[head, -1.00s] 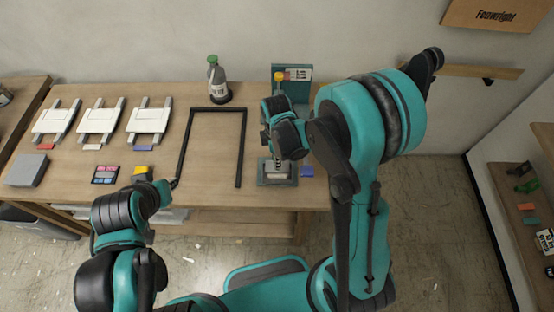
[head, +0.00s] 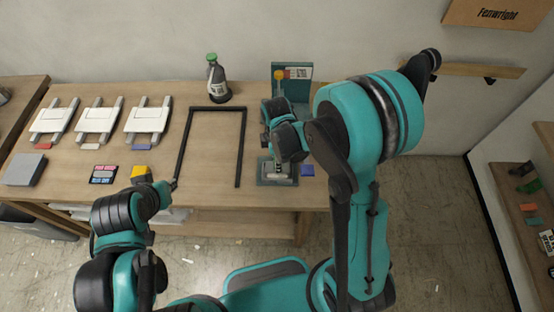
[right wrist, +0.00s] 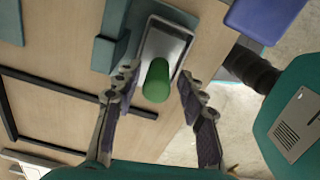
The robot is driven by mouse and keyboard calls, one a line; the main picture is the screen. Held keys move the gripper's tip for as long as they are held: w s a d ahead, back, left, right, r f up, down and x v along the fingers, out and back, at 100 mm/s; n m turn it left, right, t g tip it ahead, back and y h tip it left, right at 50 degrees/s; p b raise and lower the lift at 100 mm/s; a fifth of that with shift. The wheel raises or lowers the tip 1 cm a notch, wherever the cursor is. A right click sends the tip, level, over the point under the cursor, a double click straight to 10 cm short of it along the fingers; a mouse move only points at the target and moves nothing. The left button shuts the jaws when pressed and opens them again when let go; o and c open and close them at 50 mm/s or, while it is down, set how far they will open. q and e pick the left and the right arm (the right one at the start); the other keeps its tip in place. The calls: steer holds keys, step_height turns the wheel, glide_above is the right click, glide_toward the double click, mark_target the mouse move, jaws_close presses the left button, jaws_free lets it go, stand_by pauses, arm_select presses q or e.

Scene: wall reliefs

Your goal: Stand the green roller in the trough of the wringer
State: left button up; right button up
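The wringer's trough (right wrist: 178,43), a shiny metal tray in a teal frame, shows in the right wrist view. The green roller (right wrist: 157,80) is seen nearly end-on, upright or slightly tilted, over the trough's near end. Its lower end is hidden, so contact with the trough floor is unclear. My right gripper (right wrist: 156,92) has a finger on each side of the roller, with visible gaps. In the head view the wringer's base (head: 290,181) is at the table's front, partly hidden under my right gripper (head: 277,160). My left gripper (head: 173,185) is at the table's front edge; its fingertips are unclear.
A teal upright panel (head: 300,80) with a yellow knob (head: 279,75) stands behind the wringer. A blue block (head: 307,170) lies right of it. A black frame (head: 241,150) lies left.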

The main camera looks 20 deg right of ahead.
steer(key=shift+r, duration=0.1)
steer(key=shift+r+p, duration=0.5)
steer(key=shift+p, duration=0.1)
step_height(320, 180, up, 11)
steer(key=p, duration=0.3)
steer(key=s+d+r+m+t, duration=0.2)
steer(key=s+r+m, duration=0.3)
steer(key=m, duration=0.3)
steer(key=s+d+r+m+t, duration=0.2)
steer(key=s+r+m+t, duration=0.3)
steer(key=m, duration=0.3)
steer(key=shift+s+d+m, duration=0.15)
steer(key=shift+d+m, duration=0.15)
steer(key=shift+d, duration=0.05)
